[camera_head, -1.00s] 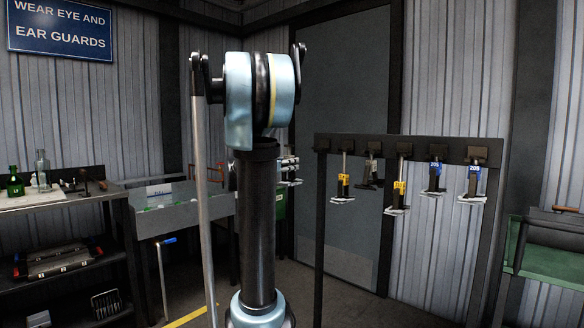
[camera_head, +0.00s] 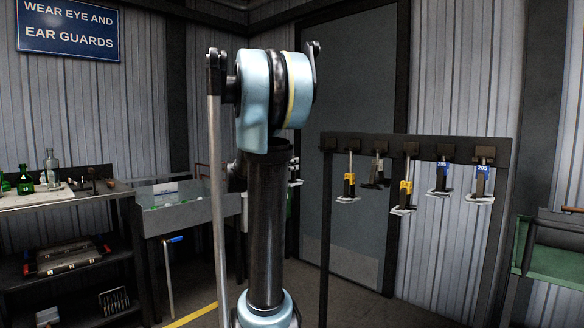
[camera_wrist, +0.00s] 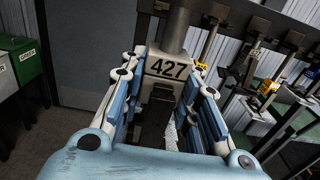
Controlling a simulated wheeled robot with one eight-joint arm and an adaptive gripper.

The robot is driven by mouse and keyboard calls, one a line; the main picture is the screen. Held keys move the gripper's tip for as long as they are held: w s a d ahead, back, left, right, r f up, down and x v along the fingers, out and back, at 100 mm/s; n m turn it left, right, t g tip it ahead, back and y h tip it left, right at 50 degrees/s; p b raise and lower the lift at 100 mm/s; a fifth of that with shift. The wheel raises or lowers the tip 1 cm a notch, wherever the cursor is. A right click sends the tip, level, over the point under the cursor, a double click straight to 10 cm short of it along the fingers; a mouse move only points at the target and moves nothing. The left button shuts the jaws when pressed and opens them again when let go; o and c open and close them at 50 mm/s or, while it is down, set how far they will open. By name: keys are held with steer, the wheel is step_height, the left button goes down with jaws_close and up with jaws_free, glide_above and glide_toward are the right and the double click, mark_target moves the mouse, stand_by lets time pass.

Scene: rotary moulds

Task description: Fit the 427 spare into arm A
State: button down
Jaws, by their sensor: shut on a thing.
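The 427 spare (camera_wrist: 168,69) shows in the wrist view as a pale plate with black "427" on a metal body, its shaft rising to the top edge. My gripper (camera_wrist: 168,108) has its blue and white fingers on either side of it and is shut on it. The spare's lower end is mostly hidden. I cannot tell whether its shaft still touches the rack. In the head view my arm hides most of the gripper area. Arm A cannot be made out in these frames.
A bench with bottles (camera_head: 50,170) and a grey tub (camera_head: 185,212) stand left. A green container (camera_head: 550,250) stands at right.

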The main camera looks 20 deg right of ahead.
steer(key=shift+v, duration=1.25)
